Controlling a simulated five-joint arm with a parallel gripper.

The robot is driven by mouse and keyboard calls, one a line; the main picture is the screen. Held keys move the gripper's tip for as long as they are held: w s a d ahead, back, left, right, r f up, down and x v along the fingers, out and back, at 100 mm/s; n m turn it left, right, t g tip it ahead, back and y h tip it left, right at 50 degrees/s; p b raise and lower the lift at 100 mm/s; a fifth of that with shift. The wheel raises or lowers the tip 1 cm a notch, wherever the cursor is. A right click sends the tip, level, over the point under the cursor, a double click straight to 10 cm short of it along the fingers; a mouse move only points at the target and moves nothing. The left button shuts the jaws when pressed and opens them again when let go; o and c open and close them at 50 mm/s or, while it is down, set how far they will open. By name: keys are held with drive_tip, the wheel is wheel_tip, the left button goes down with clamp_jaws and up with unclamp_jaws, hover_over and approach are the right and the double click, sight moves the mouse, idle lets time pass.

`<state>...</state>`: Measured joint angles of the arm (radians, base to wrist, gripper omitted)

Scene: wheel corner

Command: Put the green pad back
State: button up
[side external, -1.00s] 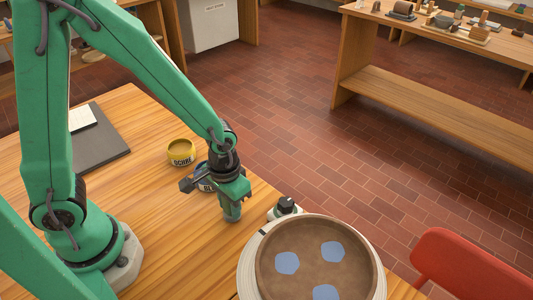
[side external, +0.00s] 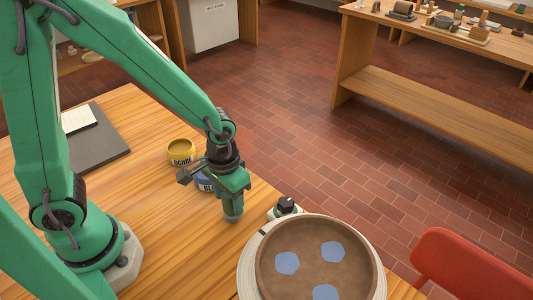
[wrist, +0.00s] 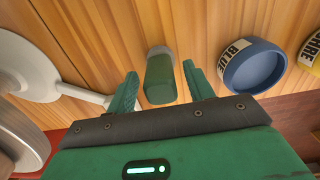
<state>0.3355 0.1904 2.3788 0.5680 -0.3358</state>
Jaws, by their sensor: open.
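The green pad (wrist: 160,82) is a short upright piece with a green body and a grey end. In the wrist view it stands between my gripper's two fingers, with a gap on each side. My gripper (wrist: 155,88) is open around it. In the side view my gripper (side external: 233,196) is low over the table, and the grey end of the pad (side external: 232,215) shows just below it. The gripper hides most of the pad there. A round brown slab (side external: 310,277) with three blue patches lies on the pale wheel (side external: 249,283) to the right.
A blue pot (wrist: 252,67) labelled BLUE stands close beside my gripper. A yellow ochre pot (side external: 181,151) is behind it. A small dark-topped item (side external: 287,206) sits between my gripper and the wheel. A red chair (side external: 465,262) is at the right.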

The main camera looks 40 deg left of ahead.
wheel_tip(320, 180, up, 10)
drive_tip(key=shift+f, duration=0.1)
idle(0.4)
drive_tip(key=shift+a, duration=0.1)
idle(0.4)
drive_tip(key=shift+s+a+r, duration=0.1)
drive_tip(key=shift+a+r, duration=0.25)
drive_tip(key=shift+r, duration=0.15)
drive_tip(key=s+a+r+t, duration=0.5)
drive_tip(key=s+a+r, duration=0.1)
drive_tip(key=a+r, duration=0.3)
drive_tip(key=shift+r+t, duration=0.2)
drive_tip(key=shift+t, duration=0.1)
